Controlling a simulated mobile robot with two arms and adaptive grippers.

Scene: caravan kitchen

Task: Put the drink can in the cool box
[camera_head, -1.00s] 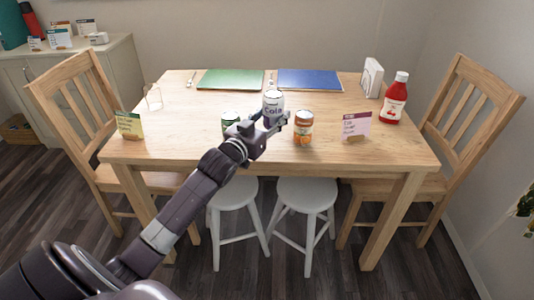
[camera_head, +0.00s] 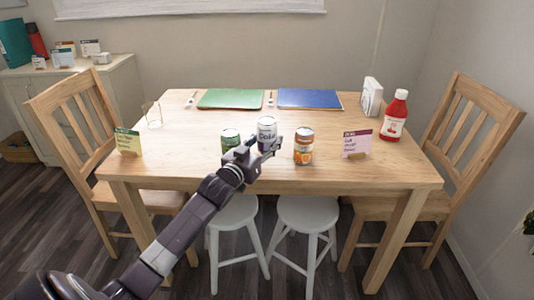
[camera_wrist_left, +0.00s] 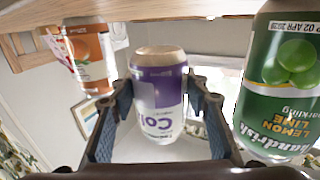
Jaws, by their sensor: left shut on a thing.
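The purple and white cola can (camera_head: 267,132) is between the fingers of my left gripper (camera_head: 268,145), over the middle of the wooden table. In the left wrist view, which is upside down, the can (camera_wrist_left: 158,100) sits between both fingers, and my left gripper (camera_wrist_left: 160,112) is shut on it. Its base shows there with a gap to the tabletop, so it appears held above the table. A green lemon-lime can (camera_head: 230,140) stands just left of it, and an orange-labelled can (camera_head: 303,147) just right. I see no cool box. My right gripper is out of view.
The table (camera_head: 190,165) also holds a green placemat (camera_head: 230,98), a blue placemat (camera_head: 310,99), a red sauce bottle (camera_head: 395,117) and two standing cards (camera_head: 128,141), (camera_head: 357,143). Chairs stand at both ends, and two white stools (camera_head: 307,214) at the front.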

